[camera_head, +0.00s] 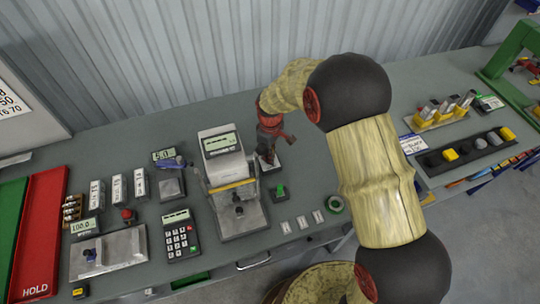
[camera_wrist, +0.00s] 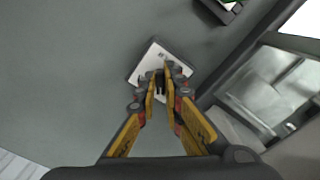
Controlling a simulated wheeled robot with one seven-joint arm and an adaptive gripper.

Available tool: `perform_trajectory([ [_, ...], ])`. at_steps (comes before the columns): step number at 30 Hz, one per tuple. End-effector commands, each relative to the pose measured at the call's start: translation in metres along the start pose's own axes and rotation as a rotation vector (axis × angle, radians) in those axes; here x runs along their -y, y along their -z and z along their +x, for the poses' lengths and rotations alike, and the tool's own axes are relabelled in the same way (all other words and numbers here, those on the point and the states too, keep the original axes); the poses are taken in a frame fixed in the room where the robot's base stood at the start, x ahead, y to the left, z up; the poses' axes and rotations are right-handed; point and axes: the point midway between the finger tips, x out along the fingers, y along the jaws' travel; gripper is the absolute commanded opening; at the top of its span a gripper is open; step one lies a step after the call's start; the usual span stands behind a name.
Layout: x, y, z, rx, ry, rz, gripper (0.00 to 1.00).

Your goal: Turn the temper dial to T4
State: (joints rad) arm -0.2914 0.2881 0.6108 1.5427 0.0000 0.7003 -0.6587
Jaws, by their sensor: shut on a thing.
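The temper dial (camera_wrist: 153,58) shows in the wrist view as a pale square plate with a dark knob at its middle. My gripper (camera_wrist: 165,88) has its yellow fingers on both sides of that knob and is shut on it. The fingertips hide most of the knob and the near part of the plate. In the head view, my gripper (camera_head: 267,158) points down at the plate (camera_head: 273,168), just right of the tester. The dial's marks are too small to read, so I cannot tell its setting.
A grey tester (camera_head: 221,150) with a display stands close to the left of my gripper. A red tray (camera_head: 42,225) is far left. The bench behind the dial is clear.

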Motion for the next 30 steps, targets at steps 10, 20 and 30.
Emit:
perform_trajectory([
  [10,-0.0011,0.0002,-0.0003,-0.001,-0.001,-0.106,0.0],
  [20,-0.0012,0.0003,-0.0003,-0.001,-0.001,-0.116,0.0],
  [30,-0.0011,0.0002,-0.0002,-0.001,-0.001,-0.115,0.21],
])
